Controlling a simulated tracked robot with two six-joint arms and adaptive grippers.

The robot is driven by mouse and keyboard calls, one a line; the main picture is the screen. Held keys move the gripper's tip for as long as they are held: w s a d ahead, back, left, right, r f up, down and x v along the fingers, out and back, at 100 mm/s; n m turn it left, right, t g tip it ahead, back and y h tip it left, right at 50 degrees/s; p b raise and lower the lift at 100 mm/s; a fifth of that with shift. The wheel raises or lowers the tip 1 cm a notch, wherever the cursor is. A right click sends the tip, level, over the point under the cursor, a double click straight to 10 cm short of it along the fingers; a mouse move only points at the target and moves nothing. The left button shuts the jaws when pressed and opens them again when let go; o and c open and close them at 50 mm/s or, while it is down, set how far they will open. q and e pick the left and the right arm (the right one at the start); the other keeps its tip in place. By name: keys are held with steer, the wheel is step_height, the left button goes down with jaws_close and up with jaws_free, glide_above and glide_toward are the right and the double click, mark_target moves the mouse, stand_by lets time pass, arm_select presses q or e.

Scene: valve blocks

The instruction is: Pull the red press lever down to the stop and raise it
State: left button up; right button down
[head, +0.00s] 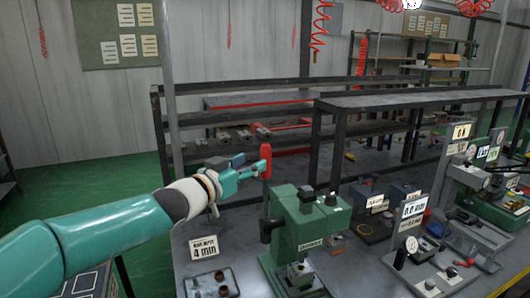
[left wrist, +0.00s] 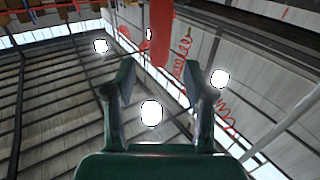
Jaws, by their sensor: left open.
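The red press lever (head: 265,163) stands upright at the left side of the green press (head: 290,232), with its red handle at the top. It also shows in the left wrist view (left wrist: 162,35), at the top centre, in line with the gap between the fingers. My left gripper (head: 250,172) is open just left of the red handle, with its fingertips close to it. In the left wrist view the fingers (left wrist: 162,80) are apart with nothing gripped between them. Whether they touch the lever I cannot tell. My right gripper is not in view.
A "4 min" sign (head: 205,248) and a small tray with parts (head: 211,285) are on the bench left of the press. Gauges, blocks and a "0.0 mm" sign (head: 413,208) stand to the right. Dark shelving (head: 340,104) is behind.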

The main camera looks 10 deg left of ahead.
mark_target(262, 156)
arm_select(q)
steer(key=p+x, duration=0.2)
steer(key=x, duration=0.5)
steer(key=shift+w, duration=0.2)
steer(key=shift+c, duration=0.4)
jaws_close()
